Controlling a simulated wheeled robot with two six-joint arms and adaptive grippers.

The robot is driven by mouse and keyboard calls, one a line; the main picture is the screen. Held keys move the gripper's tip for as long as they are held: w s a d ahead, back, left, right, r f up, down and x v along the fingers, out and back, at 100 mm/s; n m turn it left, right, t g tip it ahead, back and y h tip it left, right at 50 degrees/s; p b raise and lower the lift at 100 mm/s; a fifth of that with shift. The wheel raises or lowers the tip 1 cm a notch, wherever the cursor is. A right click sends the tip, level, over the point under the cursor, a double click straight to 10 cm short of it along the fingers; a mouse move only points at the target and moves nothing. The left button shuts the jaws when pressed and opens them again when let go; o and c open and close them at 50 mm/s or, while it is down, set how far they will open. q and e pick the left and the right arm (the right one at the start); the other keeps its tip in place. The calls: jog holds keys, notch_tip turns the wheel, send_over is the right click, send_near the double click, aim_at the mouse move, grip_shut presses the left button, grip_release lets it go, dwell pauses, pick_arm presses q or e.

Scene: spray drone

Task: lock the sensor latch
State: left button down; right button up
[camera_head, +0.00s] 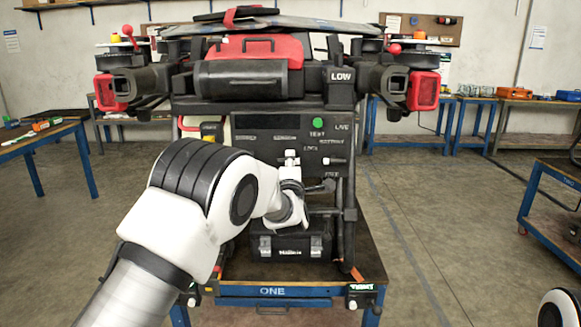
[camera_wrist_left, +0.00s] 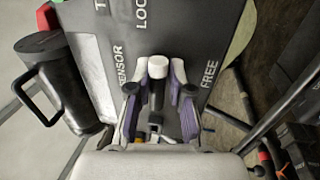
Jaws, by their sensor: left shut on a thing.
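The sensor latch (camera_head: 291,155) is a small lever with a white cap on the black panel (camera_head: 262,152), below the SENSOR label. In the left wrist view the latch (camera_wrist_left: 157,68) stands between my left fingers, its white cap and dark stem showing. The LOCK label is toward the top of that view and the FREE label is to the right of the latch. My left gripper (camera_wrist_left: 158,95) is shut on the latch, one finger on each side. In the head view my left wrist and hand cover the panel just below the latch. My right gripper is out of view.
The drone (camera_head: 250,75) sits above the panel. A second lever (camera_head: 335,161) is to the right of the latch. A black case (camera_head: 290,246) is below on the cart (camera_head: 272,291) marked ONE. Workbenches line the walls; the floor to the right is mostly clear.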

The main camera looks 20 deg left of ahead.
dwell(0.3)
pick_arm(q)
jog(key=c, duration=1.1)
grip_release()
jog(key=shift+a, duration=0.1)
jog(key=shift+s, duration=0.1)
jog(key=v, duration=1.2)
